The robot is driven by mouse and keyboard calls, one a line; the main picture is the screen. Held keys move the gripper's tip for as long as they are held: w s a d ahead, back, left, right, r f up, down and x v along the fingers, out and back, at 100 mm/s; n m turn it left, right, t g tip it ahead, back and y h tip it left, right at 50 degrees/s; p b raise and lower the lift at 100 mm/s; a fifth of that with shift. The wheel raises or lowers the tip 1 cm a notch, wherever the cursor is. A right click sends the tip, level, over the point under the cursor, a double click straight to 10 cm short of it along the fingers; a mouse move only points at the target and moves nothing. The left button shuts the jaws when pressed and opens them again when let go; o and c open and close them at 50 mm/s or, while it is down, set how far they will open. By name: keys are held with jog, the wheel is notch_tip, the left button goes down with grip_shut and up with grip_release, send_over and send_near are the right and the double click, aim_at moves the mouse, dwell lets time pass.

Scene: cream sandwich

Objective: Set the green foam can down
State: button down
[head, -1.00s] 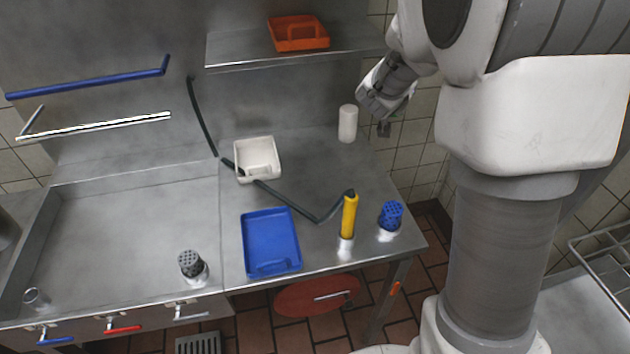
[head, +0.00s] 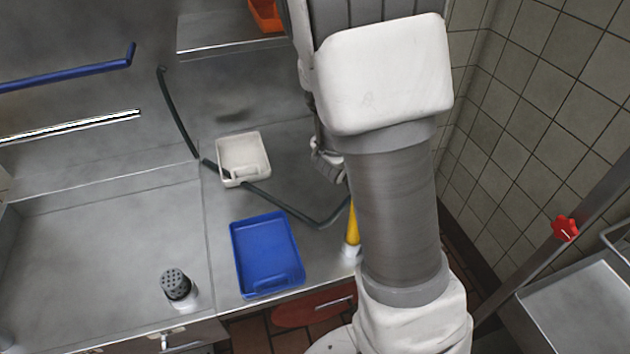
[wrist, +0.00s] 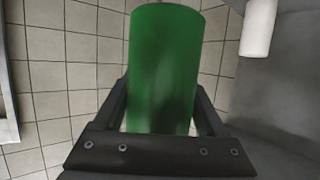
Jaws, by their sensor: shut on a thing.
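The green foam can (wrist: 163,70) shows in the wrist view as a plain green cylinder. It is between the two dark fingers of my gripper (wrist: 163,112), which is shut on it. Grey counter surface lies to the right of the can in that view, and pale tiles lie behind it. I cannot tell whether the can touches any surface. In the head view my arm hides the can, and the gripper's fingers cannot be made out.
A white cylinder (wrist: 258,25) stands near the can's upper right in the wrist view. In the head view, the counter holds a white bin (head: 243,180), a blue tray (head: 238,262), a dark hose (head: 285,207) and a partly hidden yellow-handled thing (head: 353,222).

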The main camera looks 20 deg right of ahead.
jog(key=shift+a+f, duration=0.1)
jog(key=shift+f, duration=0.15)
jog(key=shift+w+a+f+b, duration=0.3)
jog(key=shift+w+a+f, duration=1.05)
jog(key=shift+f, duration=0.45)
jog(key=shift+w+a+f+b, duration=0.3)
jog(key=shift+w+a+f, duration=0.8)
jog(key=shift+a+f, duration=0.6)
jog(key=shift+w+a+f+b, duration=0.3)
jog(key=shift+w+a+f, duration=0.95)
jog(key=shift+f, duration=0.7)
jog(key=shift+f, duration=0.15)
grip_release()
jog(key=shift+s, duration=0.1)
